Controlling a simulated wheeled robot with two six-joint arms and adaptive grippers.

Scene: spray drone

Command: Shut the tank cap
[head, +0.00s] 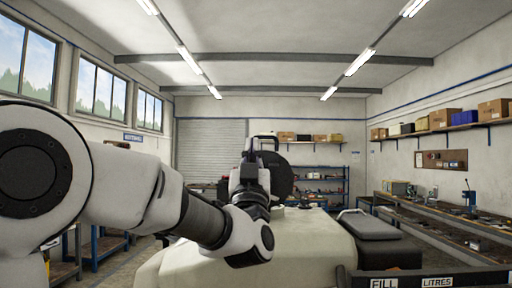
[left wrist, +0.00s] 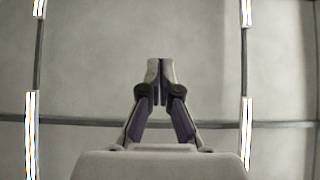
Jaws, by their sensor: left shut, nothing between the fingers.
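The pale tank (head: 310,240) spreads across the lower middle of the head view. A dark round disc (head: 284,172), which looks like the tank cap standing open on edge, rises above the tank's top. My left gripper (head: 264,142) is in front of the disc and covers its left part. It points up toward the ceiling, and I cannot tell whether it touches the disc. In the left wrist view its fingers (left wrist: 160,68) are shut together with nothing between them, against the ceiling. The tank opening is hidden behind my left arm. My right gripper is not in view.
A dark grey box with a handle (head: 370,226) sits right of the tank. A dark bar with FILL and LITRES labels (head: 425,282) crosses the lower right front. Workbenches (head: 450,227) line the right wall, and blue shelves (head: 325,182) stand at the back.

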